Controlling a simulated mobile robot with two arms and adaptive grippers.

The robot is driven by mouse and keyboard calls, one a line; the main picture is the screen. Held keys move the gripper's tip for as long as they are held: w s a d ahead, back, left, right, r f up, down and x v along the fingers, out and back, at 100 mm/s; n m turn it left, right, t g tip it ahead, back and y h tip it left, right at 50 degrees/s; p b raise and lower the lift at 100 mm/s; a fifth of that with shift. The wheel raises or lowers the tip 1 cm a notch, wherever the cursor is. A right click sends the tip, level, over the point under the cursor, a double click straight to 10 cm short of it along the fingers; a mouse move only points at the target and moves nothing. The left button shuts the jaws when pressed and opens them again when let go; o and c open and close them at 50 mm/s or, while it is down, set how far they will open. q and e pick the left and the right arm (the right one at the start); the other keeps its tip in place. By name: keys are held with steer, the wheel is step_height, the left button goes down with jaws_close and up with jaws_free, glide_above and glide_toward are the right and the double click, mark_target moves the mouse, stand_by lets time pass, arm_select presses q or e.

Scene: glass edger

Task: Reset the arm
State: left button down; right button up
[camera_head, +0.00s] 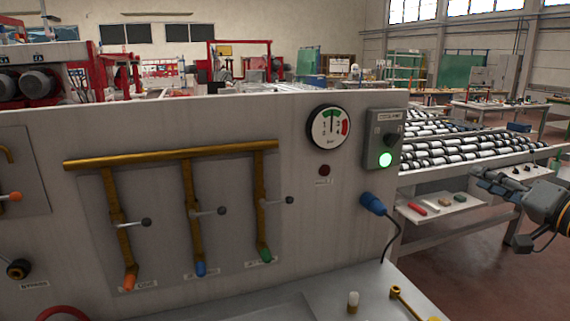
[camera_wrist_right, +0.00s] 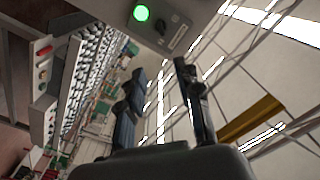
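My right gripper (camera_head: 484,182) is at the right edge of the head view, right of the grey machine panel (camera_head: 350,165), in front of the roller conveyor. It touches nothing that I can see. In the right wrist view its two dark fingers (camera_wrist_right: 161,70) stand apart with nothing between them, so it is open and empty. That view is rotated onto its side. My left gripper does not show in the head view.
The panel carries brass pipes (camera_head: 170,154) with levers, a pressure gauge (camera_head: 329,127), a control box (camera_head: 385,138) with a lit green light, and a blue plug (camera_head: 373,203) with a cable. A roller conveyor (camera_head: 470,150) and a small shelf (camera_head: 440,208) stand behind at right.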

steer(key=s+a+f+n+g+h, duration=0.1)
steer(key=s+a+f+g, duration=0.25)
steer(key=f, duration=0.75)
steer(key=s+a+f+n+g+h, duration=0.1)
steer(key=s+a+f+g, duration=0.3)
steer(key=f, duration=0.7)
steer(key=s+a+f+n+g+h, duration=0.15)
steer(key=a+f, duration=0.35)
steer(key=f, duration=0.6)
steer(key=s+a+f+n+g+h, duration=0.15)
steer(key=s+f, duration=0.25)
steer(key=s, duration=0.4)
steer(key=s+a+f+g, duration=0.2)
steer(key=s+a+f, duration=0.15)
steer(key=s, duration=0.55)
steer(key=s+a+f+n+g+h, duration=0.1)
steer(key=s+f, duration=0.4)
steer(key=s, duration=0.3)
step_height(320, 180, down, 26)
steer(key=s+g, duration=0.1)
steer(key=s+d+f+g, duration=0.1)
steer(key=s+d+f, duration=0.1)
steer(key=s+f, duration=1.4)
steer(key=shift+s+d+f+n, duration=0.25)
steer(key=shift+s+d+n, duration=0.1)
steer(key=shift+n, duration=0.05)
steer(key=shift+g, duration=0.25)
